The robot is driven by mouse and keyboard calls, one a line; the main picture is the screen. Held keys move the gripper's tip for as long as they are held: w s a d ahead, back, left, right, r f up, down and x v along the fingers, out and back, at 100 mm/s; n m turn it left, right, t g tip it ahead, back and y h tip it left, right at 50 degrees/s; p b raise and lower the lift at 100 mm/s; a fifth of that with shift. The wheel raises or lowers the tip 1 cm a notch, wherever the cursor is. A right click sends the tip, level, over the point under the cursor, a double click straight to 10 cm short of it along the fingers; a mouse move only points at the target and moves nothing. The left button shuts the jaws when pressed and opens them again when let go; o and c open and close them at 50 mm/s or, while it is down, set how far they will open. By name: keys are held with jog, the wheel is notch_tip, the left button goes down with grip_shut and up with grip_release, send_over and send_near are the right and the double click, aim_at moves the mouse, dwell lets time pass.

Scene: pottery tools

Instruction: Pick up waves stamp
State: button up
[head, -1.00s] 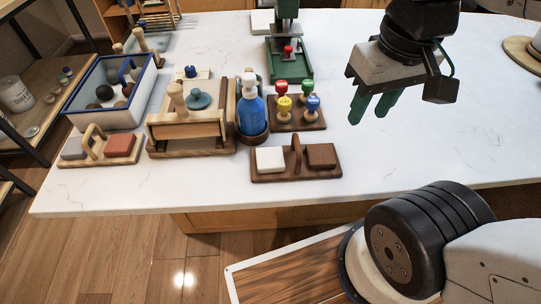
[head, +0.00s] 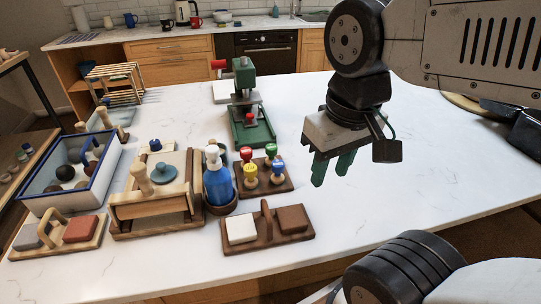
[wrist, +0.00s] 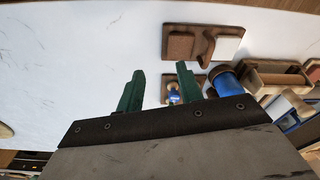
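Several stamps with round coloured tops stand in a dark wooden holder (head: 272,187) on the white table: a red stamp (head: 246,153), a green stamp (head: 271,150), a yellow stamp (head: 250,171) and a blue stamp (head: 278,168). I cannot tell from the tops which one is the waves stamp. My gripper (head: 332,173) is open and empty, pointing down above the table to the right of the holder. In the wrist view, the blue stamp (wrist: 173,93) shows between the two green fingers (wrist: 158,73); the others are mostly hidden.
A blue bottle (head: 218,184) stands just left of the holder. A dark wooden caddy (head: 266,229) with a white and a brown block sits in front. A green press (head: 247,115) stands behind. The table to the right is clear.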

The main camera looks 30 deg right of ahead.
jog(key=o, duration=0.4)
jog(key=shift+f, duration=0.1)
jog(key=shift+o, duration=0.2)
jog(key=m+g, duration=0.2)
jog(key=m, duration=2.3)
send_over(272, 147)
jog(key=f, duration=0.5)
jog(key=shift+w+f, duration=0.2)
jog(key=shift+f, duration=0.1)
jog(key=shift+w+m+t, duration=0.15)
jog(key=shift+m+t, duration=0.15)
jog(key=shift+m, duration=0.7)
jog(key=shift+f, duration=0.1)
jog(key=shift+s+f, duration=0.15)
jog(key=shift+f, duration=1.75)
jog(key=shift+s+f, duration=0.15)
jog(key=shift+f, duration=1.7)
